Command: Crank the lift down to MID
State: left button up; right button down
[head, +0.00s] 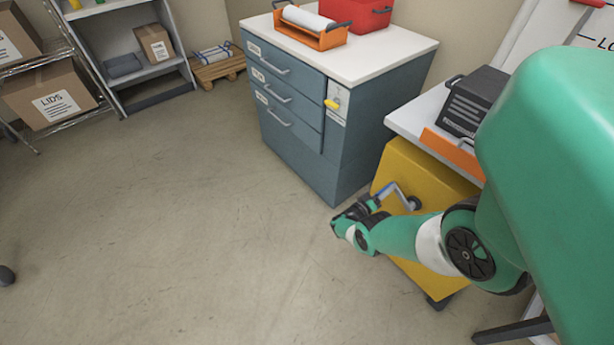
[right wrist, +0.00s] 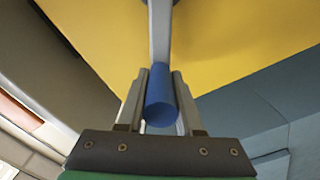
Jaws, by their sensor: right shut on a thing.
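The lift is a yellow cabinet (head: 432,180) with a white top (head: 412,119), at the right in the head view. A grey crank (head: 397,193) sticks out from its yellow side, at a dark hub (head: 414,203). In the right wrist view the crank's blue handle (right wrist: 160,98) sits between the two fingers of my right gripper (right wrist: 159,103). The gripper is shut on this handle; it also shows in the head view (head: 366,203), where it partly hides the handle. No MID mark can be seen. My left gripper is not in view.
A dark machine (head: 475,100) stands on the lift's top, behind an orange strip (head: 452,152). A blue-grey drawer cabinet (head: 290,110) stands close to the left of the lift. Shelves with boxes (head: 52,95) stand at the far left. The floor (head: 200,230) in the middle is clear.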

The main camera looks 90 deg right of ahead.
jog(key=c, duration=0.6)
grip_release()
jog(key=shift+w+a, duration=0.1)
jog(key=v, duration=1.1)
jog(key=shift+w+a+p, duration=0.1)
jog(key=shift+a+p, duration=0.05)
jog(key=shift+p, duration=0.15)
jog(key=shift+r, duration=0.1)
